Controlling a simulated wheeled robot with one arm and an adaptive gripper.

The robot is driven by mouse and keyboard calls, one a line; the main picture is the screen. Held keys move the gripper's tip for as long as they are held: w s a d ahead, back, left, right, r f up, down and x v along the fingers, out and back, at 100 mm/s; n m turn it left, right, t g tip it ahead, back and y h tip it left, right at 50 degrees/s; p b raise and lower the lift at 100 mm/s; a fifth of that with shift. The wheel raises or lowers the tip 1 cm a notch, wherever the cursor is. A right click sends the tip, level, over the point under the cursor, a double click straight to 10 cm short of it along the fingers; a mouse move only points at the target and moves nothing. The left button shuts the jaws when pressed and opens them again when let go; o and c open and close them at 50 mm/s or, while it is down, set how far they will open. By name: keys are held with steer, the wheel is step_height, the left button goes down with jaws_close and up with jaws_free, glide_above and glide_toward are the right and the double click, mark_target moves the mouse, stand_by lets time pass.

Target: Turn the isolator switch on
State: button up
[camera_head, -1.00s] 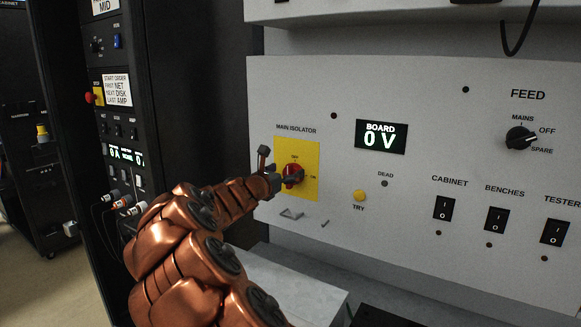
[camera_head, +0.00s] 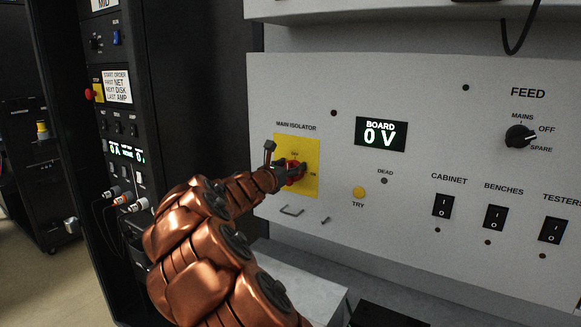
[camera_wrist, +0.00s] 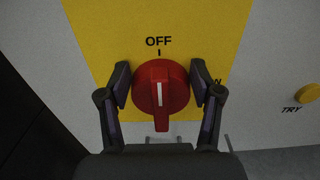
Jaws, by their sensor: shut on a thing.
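The main isolator is a red rotary knob (camera_wrist: 161,92) on a yellow plate (camera_wrist: 205,30). In the wrist view the knob's white line points up at the OFF mark, and the ON label at the right is partly hidden. My gripper (camera_wrist: 162,85) has one finger on each side of the knob, closed on it. In the head view my gripper (camera_head: 284,171) is at the knob (camera_head: 297,170) on the yellow plate (camera_head: 308,150), covering part of it. The board display (camera_head: 380,134) reads 0 V.
A yellow TRY button (camera_head: 358,192) is right of the plate. A small hook (camera_head: 292,211) sticks out below the plate. The feed selector (camera_head: 520,136) and several black rocker switches (camera_head: 442,206) are further right. A dark rack (camera_head: 125,100) stands at the left.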

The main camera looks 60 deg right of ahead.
steer(key=c, duration=0.4)
steer(key=shift+o, duration=0.2)
